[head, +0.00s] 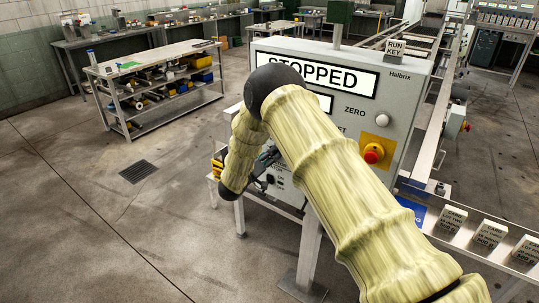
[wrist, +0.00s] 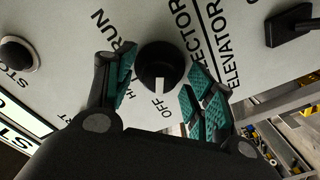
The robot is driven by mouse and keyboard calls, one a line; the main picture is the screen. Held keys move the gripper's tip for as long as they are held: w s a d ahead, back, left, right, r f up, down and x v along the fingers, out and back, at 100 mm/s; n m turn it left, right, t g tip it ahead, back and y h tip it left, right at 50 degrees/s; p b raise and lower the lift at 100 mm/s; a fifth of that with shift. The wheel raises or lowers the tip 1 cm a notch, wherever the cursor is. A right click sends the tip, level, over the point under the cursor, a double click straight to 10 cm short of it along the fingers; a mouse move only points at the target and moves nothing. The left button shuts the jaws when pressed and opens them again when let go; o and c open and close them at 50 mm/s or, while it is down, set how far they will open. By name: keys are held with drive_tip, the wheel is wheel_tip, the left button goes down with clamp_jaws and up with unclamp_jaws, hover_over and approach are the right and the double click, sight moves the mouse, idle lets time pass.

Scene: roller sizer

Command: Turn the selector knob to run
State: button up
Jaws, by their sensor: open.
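The selector knob (wrist: 160,62) is round and black with a white pointer, on a light grey panel in the wrist view. Its pointer is on the side of the OFF label (wrist: 157,107). The RUN label (wrist: 124,28) is up and left of the knob. My gripper (wrist: 160,74) is open, with one teal-padded finger on each side of the knob; I cannot tell if either touches it. In the head view, my gripper (head: 262,167) is low at the panel front, partly hidden by my arm. The control panel (head: 418,85) has a display reading STOPPED (head: 312,74).
A red emergency button (head: 373,153) on yellow and a white ZERO button (head: 382,118) are on the panel. In the wrist view, a round button (wrist: 18,54) is left and a black handle (wrist: 289,25) upper right. A workbench (head: 150,52) stands left across open floor.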

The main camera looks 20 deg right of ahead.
drive_tip(key=shift+w+d, duration=0.15)
drive_tip(key=shift+d, duration=0.05)
drive_tip(key=c, duration=1)
